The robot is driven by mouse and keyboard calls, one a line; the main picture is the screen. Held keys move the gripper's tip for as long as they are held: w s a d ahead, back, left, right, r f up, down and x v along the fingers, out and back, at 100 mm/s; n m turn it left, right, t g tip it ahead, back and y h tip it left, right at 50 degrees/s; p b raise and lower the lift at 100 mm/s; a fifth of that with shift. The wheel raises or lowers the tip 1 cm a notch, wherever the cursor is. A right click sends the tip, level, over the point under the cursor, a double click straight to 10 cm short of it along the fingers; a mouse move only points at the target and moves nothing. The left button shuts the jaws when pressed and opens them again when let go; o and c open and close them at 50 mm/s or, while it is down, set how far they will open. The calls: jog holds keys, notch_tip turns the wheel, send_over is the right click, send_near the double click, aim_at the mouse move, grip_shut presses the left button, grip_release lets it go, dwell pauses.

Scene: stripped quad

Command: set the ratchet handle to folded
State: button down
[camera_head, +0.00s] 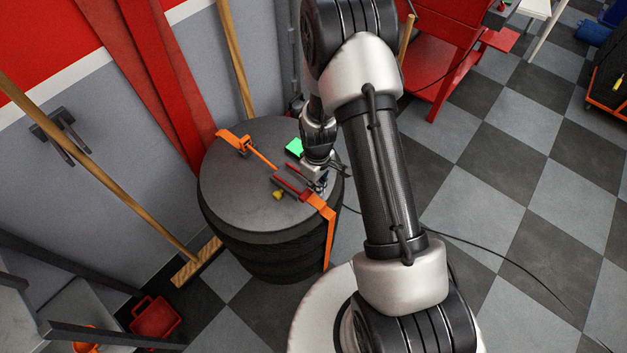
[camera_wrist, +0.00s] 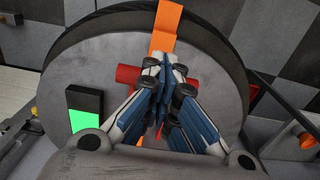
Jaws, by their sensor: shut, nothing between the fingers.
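The ratchet (camera_head: 292,181) sits on an orange strap (camera_head: 262,157) across the round grey top (camera_head: 228,178) of a dark drum. Its red part shows in the head view, and a red bar (camera_wrist: 128,75) shows behind my fingers in the wrist view. My gripper (camera_head: 321,184) is over the ratchet's right end, close to it. Its fingertips (camera_wrist: 165,66) are together, with nothing between them. The fingers hide the middle of the ratchet, so I cannot tell the handle's angle or whether they touch it.
A black block with a green face (camera_head: 294,147) and a small yellow piece (camera_head: 278,195) lie on the drum top. A broom (camera_head: 195,262) leans beside the drum at left. A red bin (camera_head: 155,317) stands on the floor. Checkered floor (camera_head: 500,200) is open at right.

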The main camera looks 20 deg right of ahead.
jog(key=shift+s+f, duration=0.15)
jog(key=shift+f, duration=0.25)
jog(key=shift+d, duration=0.1)
jog(key=s+d+r+p, duration=0.4)
jog(key=s+r, duration=0.3)
jog(key=r, duration=0.2)
jog(key=shift+s+d+r+p, duration=0.2)
jog(key=shift+s+r+p, duration=0.1)
jog(key=shift+s+r, duration=0.05)
dwell(0.5)
